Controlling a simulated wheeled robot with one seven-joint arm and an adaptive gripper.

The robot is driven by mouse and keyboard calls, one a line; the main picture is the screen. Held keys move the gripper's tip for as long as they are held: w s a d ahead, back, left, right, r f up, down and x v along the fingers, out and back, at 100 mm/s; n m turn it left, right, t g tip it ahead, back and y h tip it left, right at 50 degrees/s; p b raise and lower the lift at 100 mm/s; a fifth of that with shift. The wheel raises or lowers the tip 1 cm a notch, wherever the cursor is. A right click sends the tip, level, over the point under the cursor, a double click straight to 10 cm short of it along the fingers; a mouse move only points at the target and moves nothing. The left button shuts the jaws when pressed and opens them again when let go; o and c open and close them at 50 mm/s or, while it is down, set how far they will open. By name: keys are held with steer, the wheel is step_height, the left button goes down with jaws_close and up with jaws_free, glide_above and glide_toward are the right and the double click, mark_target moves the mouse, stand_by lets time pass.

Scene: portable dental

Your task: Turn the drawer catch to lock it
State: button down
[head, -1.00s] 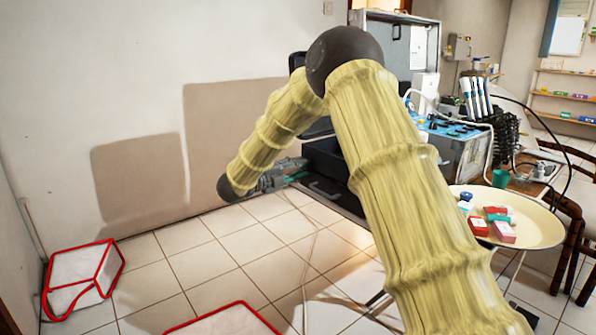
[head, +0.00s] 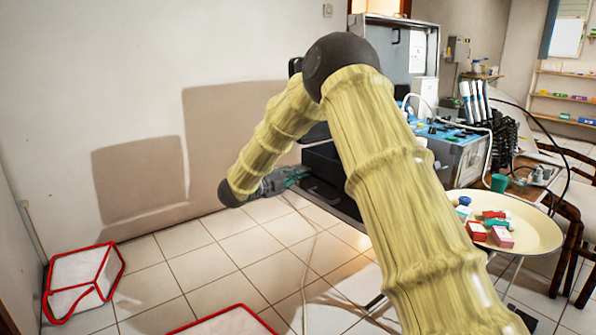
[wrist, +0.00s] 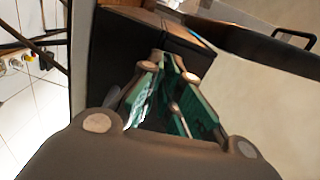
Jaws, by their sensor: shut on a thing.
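My gripper (head: 293,177) is at the left end of the dark drawer unit (head: 335,197), below the open case. In the wrist view its green-padded fingers (wrist: 172,66) come together at the edge of a dark brown panel (wrist: 160,32). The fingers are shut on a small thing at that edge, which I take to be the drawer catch. The catch is hidden by the fingertips, so its angle cannot be told. My own arm covers the right part of the drawer unit in the head view.
A blue-topped dental unit (head: 455,135) stands right of my arm. A round cream tray (head: 540,235) holds small boxes. Red-edged white containers (head: 75,280) stand on the tiled floor at lower left. A black handle (wrist: 296,37) shows in the wrist view. The floor left of the drawer unit is clear.

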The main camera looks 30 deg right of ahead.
steer(key=shift+f+n+p, duration=0.1)
steer(key=shift+n+p, duration=8.4)
steer(key=shift+p, duration=1.25)
steer(key=c, duration=1.6)
jaws_free()
steer(key=shift+c, duration=0.2)
steer(key=shift+a, duration=0.1)
steer(key=a, duration=1.1)
steer(key=shift+s+a, duration=0.4)
steer(key=shift+s, duration=0.05)
